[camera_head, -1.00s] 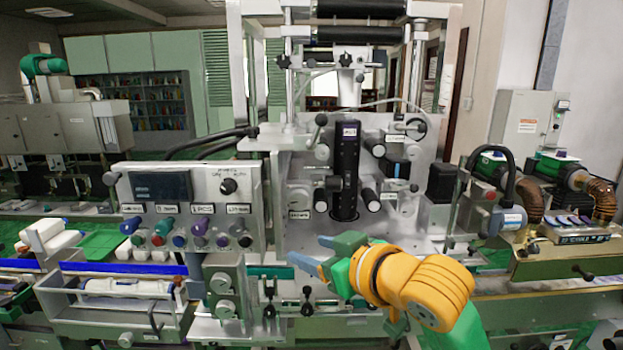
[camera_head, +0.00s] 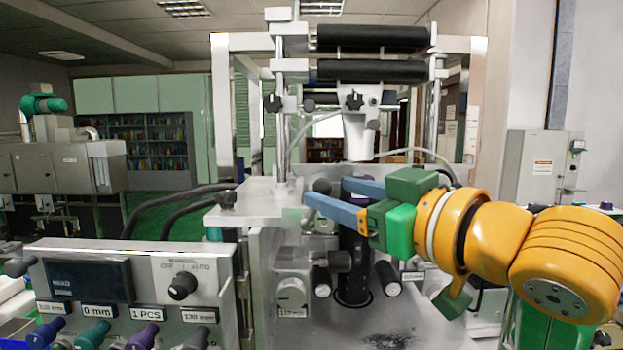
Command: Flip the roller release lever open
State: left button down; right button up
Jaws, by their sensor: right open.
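A small grey lever with a rounded knob (camera_head: 322,186) stands upright on the front of the applicator, above the dark vertical roller (camera_head: 354,262). It looks like the roller release lever, though no label on it can be read. My right gripper (camera_head: 327,191) comes in from the right, with its blue-grey fingers open and pointing left. The fingertips are at the lever knob, one on either side of it in the picture. I cannot tell whether they touch it. The fingers and green gripper body hide part of the applicator's front and the roller's top. My left gripper is not in view.
A control panel (camera_head: 126,288) with a display and several coloured knobs stands at the lower left. Black horizontal rollers (camera_head: 372,38) and a metal frame rise above. The metal deck (camera_head: 440,325) in front is clear.

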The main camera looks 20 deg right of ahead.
aim_at(323, 183)
jog(key=w+a+p, duration=0.1)
jog(key=a+r+p, duration=0.1)
jog(key=w+p, duration=0.1)
jog(key=shift+w+a+r+p, duration=0.25)
jog(key=shift+w+a+p, duration=0.05)
jog(key=shift+w+a, duration=0.1)
jog(key=shift+w+a+f, duration=0.1)
jog(key=shift+w+f, duration=0.05)
jog(key=shift+w, duration=0.3)
jog(key=shift+w+a+f, duration=0.1)
jog(key=shift+w+f, duration=0.05)
jog(key=shift+w, duration=0.3)
jog(key=shift+w+d+f, duration=0.2)
jog(key=shift+w, duration=0.15)
jog(key=shift+s+r, duration=0.1)
jog(key=shift+s, duration=0.15)
jog(key=c, duration=0.7)
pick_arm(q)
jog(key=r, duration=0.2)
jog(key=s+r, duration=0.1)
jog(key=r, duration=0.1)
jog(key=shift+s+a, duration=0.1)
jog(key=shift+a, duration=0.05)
pick_arm(e)
grip_shut()
